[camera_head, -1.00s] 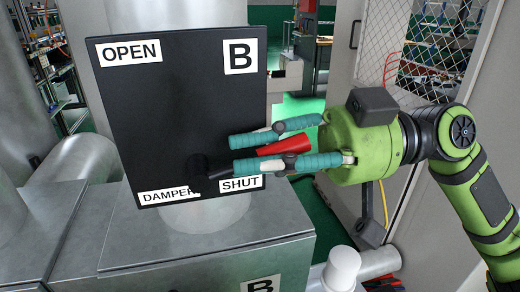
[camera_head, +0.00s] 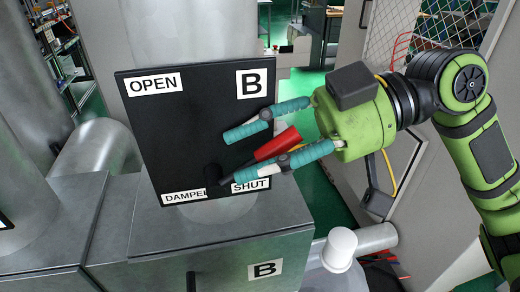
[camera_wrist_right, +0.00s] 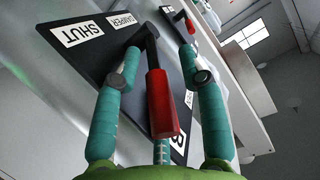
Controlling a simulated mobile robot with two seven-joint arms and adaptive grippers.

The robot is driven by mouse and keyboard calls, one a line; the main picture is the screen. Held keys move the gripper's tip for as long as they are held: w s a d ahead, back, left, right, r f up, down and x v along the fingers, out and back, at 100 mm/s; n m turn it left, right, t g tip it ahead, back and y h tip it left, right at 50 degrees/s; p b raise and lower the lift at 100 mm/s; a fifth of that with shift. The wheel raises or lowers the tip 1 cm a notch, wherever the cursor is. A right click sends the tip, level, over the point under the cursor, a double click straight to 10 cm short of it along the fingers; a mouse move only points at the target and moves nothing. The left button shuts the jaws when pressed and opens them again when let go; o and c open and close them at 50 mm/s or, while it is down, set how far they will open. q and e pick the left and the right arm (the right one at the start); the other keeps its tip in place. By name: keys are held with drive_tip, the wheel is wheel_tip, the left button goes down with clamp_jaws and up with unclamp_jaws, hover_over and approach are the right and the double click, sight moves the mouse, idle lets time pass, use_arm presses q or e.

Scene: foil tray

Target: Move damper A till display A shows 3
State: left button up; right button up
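A black damper plate marked B (camera_head: 190,120) carries OPEN at its upper left and SHUT at its lower right. Its lever has a black pivot low on the plate and a red handle (camera_head: 277,143) pointing up and right. My right gripper (camera_head: 232,156) is open, with its teal fingers on either side of the handle. The handle lies nearer the lower finger in the head view; contact is unclear. The right wrist view shows the red handle (camera_wrist_right: 161,104) between the spread fingers. A second plate's red lever (camera_wrist_right: 190,24) shows beyond; its letter is unreadable. No display is visible. My left gripper is out of view.
A grey metal duct box (camera_head: 205,238) with a B label stands below the plate. A round duct (camera_head: 97,157) is at left. A white-capped pipe (camera_head: 340,248) stands at lower right, and a grey mesh-windowed cabinet (camera_head: 405,160) is behind my right arm.

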drive_tip(key=v, duration=1.1)
drive_tip(key=shift+d, duration=0.45)
drive_tip(key=shift+r, duration=0.1)
